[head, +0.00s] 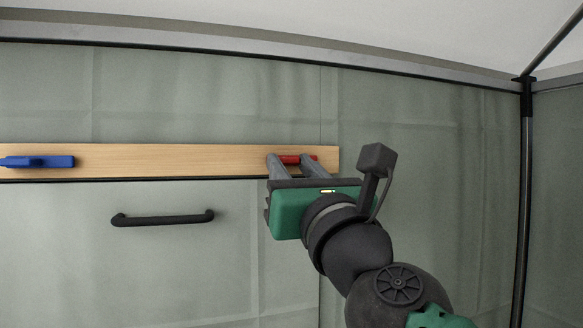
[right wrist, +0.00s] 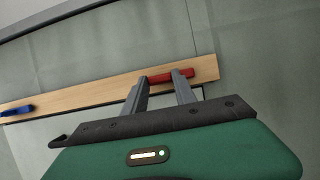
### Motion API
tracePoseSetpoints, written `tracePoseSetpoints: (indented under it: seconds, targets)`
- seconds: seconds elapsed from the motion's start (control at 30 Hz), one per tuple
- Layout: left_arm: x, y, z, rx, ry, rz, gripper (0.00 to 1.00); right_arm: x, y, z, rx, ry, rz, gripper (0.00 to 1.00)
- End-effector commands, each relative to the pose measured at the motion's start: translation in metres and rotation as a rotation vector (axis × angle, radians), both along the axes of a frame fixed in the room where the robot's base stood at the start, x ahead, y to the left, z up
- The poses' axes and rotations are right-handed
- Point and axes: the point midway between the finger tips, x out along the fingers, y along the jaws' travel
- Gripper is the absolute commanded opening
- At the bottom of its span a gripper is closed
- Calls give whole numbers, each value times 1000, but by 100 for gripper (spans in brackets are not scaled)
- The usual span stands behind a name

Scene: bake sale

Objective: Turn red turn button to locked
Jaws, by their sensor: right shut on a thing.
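The red turn button (head: 289,160) lies level along the right part of a wooden strip on the wall. It also shows in the right wrist view (right wrist: 159,78). My right gripper (head: 294,159) is at the button, shut on it, with one finger toward its left end and the other toward its right. The fingers hide parts of the button. I cannot see any locked marking. My left gripper is not in view.
The wooden strip (head: 180,160) runs along the green fabric wall. A blue turn button (head: 40,162) lies level on it at the far left. A black bar handle (head: 162,218) is below the strip. A dark pole (head: 526,200) stands at the right.

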Motion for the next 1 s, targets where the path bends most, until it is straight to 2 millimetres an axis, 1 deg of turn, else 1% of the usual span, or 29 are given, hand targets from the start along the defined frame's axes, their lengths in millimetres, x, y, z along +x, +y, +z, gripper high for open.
tracePoseSetpoints:
  seconds: [0.03,0.13,0.17,0.4,0.57,0.77,1.0]
  targets:
    - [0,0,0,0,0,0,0,1,1,-1,-2,3,2,15]
    - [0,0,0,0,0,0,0,1,1,-1,-2,3,2,2]
    - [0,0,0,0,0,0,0,1,1,-2,-2,3,2,0]
    - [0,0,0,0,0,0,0,1,1,-2,8,8,2,0]
    - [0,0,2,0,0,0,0,1,2,-2,48,21,2,0]
    - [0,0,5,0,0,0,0,1,3,-2,159,59,2,0]
    - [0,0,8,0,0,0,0,1,6,-2,360,125,4,0]
